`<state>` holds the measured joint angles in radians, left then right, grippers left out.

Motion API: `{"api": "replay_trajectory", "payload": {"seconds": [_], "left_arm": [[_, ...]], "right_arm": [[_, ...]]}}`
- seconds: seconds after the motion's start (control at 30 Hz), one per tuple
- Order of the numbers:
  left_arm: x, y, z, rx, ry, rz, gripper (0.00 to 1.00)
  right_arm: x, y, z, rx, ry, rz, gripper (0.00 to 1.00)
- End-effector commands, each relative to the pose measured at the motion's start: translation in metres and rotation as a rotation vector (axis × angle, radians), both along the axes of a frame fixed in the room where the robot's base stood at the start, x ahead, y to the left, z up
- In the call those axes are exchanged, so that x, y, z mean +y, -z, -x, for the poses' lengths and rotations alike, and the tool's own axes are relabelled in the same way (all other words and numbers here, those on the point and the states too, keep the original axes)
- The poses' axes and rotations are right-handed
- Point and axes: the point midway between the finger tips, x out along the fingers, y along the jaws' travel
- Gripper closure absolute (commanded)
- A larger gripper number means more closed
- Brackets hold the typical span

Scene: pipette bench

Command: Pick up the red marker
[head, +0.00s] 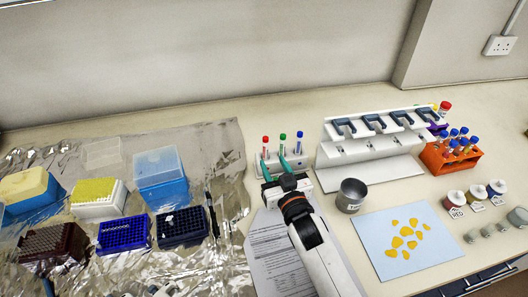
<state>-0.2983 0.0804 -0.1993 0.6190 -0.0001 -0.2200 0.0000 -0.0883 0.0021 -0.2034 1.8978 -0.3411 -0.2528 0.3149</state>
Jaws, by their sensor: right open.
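The red marker (265,141) stands upright at the left end of a small white rack (296,164), beside a green one (283,140) and a blue one (299,138). My right gripper (273,161) is open, its two teal fingers pointing toward the rack. The fingers overlap the rack's left front in the picture. The red marker's top shows just above the left fingertip; its lower part is hard to make out. I cannot tell whether the fingers touch it.
A white pipette stand (370,165) and a metal cup (351,196) are right of my gripper. An orange tube rack (450,160) is farther right. Tip boxes (124,236) cover the foil at left. A paper sheet (268,247) lies under my right arm.

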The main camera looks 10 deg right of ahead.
Motion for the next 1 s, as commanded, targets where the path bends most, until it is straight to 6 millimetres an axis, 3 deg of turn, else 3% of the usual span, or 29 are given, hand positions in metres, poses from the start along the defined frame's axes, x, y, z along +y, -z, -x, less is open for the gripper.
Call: {"api": "replay_trajectory", "payload": {"seconds": [0.2, 0.47, 0.8, 1.0], "left_arm": [[0.000, -0.012, 0.003, 0.004, 0.000, 0.000, 0.64], [0.000, -0.016, 0.003, 0.003, 0.001, 0.000, 0.64], [-0.001, -0.029, 0.002, 0.002, 0.001, 0.000, 0.64], [-0.001, -0.029, 0.001, 0.000, 0.001, 0.001, 0.64]], "right_arm": [[0.004, -0.004, -0.038, -0.001, 0.001, -0.001, 0.60], [0.006, -0.003, -0.056, -0.001, 0.001, 0.000, 0.60], [0.007, -0.005, -0.098, 0.000, 0.001, 0.000, 0.60], [0.008, -0.003, -0.104, 0.000, 0.000, -0.001, 0.60]]}}
